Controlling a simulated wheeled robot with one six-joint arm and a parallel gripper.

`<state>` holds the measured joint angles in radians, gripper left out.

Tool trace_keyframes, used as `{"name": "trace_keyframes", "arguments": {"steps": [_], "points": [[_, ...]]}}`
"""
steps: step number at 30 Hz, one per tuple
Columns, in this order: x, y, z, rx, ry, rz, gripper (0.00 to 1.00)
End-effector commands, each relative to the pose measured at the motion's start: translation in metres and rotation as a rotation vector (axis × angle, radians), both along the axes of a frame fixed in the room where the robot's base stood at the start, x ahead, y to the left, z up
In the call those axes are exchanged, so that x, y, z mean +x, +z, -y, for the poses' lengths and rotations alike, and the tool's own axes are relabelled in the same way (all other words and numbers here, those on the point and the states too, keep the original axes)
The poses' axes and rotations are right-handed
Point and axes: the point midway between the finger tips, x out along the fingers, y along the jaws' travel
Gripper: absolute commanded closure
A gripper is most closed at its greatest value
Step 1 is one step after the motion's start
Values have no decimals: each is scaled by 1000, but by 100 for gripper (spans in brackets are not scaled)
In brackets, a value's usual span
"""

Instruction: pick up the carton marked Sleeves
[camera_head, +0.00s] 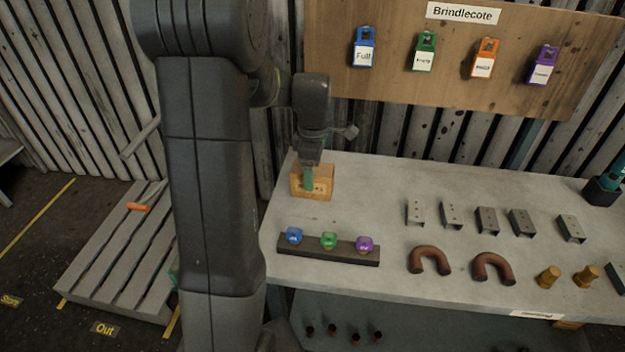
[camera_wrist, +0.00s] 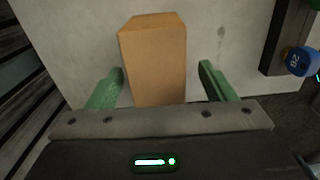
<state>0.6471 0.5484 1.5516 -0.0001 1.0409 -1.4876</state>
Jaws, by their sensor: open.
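An orange-brown carton (camera_head: 323,184) stands on the grey bench near its back left corner. A marking on its front is too small to read and partly hidden by my gripper. My gripper (camera_head: 308,180) reaches down at the carton from above. In the wrist view, the carton (camera_wrist: 155,60) stands between the two green fingers of my gripper (camera_wrist: 162,80). The fingers are open, with a gap on each side of the carton.
A dark rack (camera_head: 328,250) with blue, green and purple knobs stands in front of the carton. Metal brackets (camera_head: 451,216) and brown curved pipes (camera_head: 430,260) lie to the right. A wooden board (camera_head: 390,30) with coloured tags hangs behind.

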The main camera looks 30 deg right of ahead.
Motion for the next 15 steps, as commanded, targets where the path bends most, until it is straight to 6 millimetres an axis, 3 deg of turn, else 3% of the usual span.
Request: {"name": "trace_keyframes", "arguments": {"steps": [7, 15], "points": [[2, -34, 0, 2, 0, -2, 24], [2, -40, 0, 1, 0, -1, 24]]}}
